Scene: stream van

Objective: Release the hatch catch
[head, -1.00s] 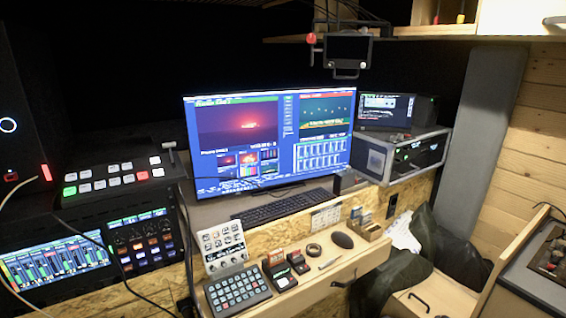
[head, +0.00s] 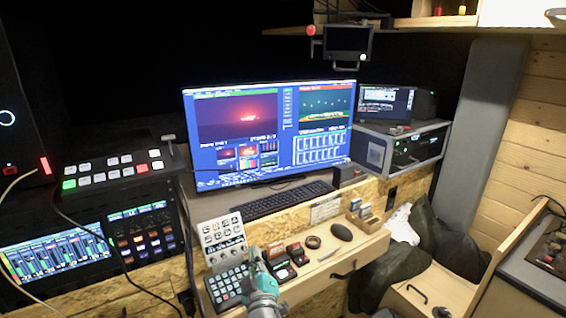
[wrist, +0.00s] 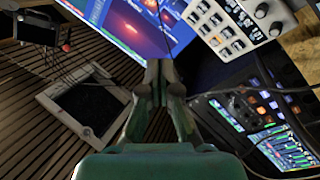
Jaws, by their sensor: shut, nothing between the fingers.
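My gripper (wrist: 160,80) is shut and empty in the wrist view, its two fingers together. In the head view my gripper (head: 256,258) rises over the front edge of the desk, in front of the button pad. A pale square frame with a dark pane, which looks like a hatch (wrist: 62,108), lies left of my fingers in the wrist view, set in a dark slatted surface. It is apart from my fingers. I cannot clearly make out its catch. The hatch is not seen in the head view.
A large monitor (head: 270,135) stands behind the keyboard (head: 285,200). A small hanging screen (head: 348,42) with a red knob (head: 311,30) is above it. A switcher panel (head: 112,170) and lit rack (head: 60,262) stand at left.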

